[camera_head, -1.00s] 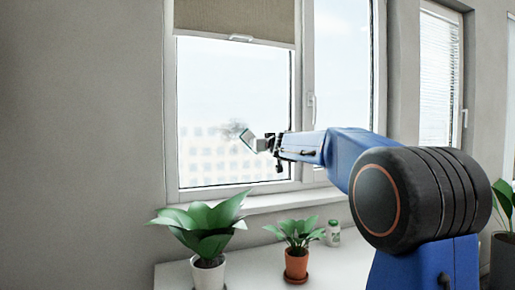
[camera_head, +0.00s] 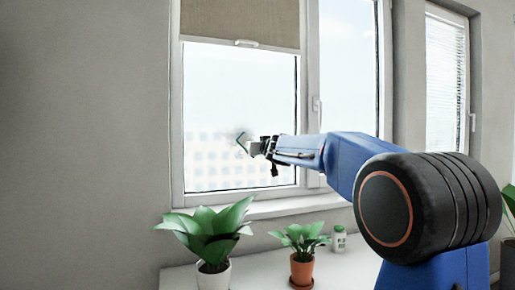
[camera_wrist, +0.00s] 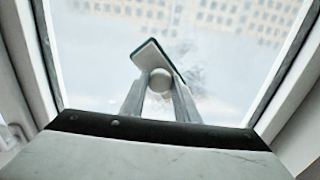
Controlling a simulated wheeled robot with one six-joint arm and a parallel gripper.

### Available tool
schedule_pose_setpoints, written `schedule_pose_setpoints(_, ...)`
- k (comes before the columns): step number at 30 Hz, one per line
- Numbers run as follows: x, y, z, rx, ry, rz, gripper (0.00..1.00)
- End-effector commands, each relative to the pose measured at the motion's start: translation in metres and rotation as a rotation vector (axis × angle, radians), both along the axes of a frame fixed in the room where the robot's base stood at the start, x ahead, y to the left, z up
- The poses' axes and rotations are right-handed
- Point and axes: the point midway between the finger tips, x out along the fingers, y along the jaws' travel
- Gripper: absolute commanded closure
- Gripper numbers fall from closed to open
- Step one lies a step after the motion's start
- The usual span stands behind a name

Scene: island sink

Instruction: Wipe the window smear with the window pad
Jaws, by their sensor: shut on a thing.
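The window pad is a thin light plate with a dark green edge and a round pale knob. My gripper (camera_head: 254,147) is shut on the knob and holds the pad (camera_head: 243,143) tilted in front of the left window pane. In the wrist view, the pad (camera_wrist: 152,55) shows beyond the two fingers of my gripper (camera_wrist: 160,90). The window smear (camera_wrist: 192,76) is a faint grey, streaky patch on the glass, beside and partly behind the pad. In the head view the smear is hardly visible around the pad. I cannot tell whether the pad touches the glass.
A beige blind (camera_head: 240,22) covers the top of the left pane.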

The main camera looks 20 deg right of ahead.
Motion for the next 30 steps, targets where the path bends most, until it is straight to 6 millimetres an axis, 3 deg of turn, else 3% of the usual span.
schedule_pose_setpoints(15,-0.002,0.030,0.000,-0.001,0.000,0.001,0.90)
schedule_pose_setpoints(30,0.001,-0.001,0.000,-0.002,0.001,-0.001,0.90)
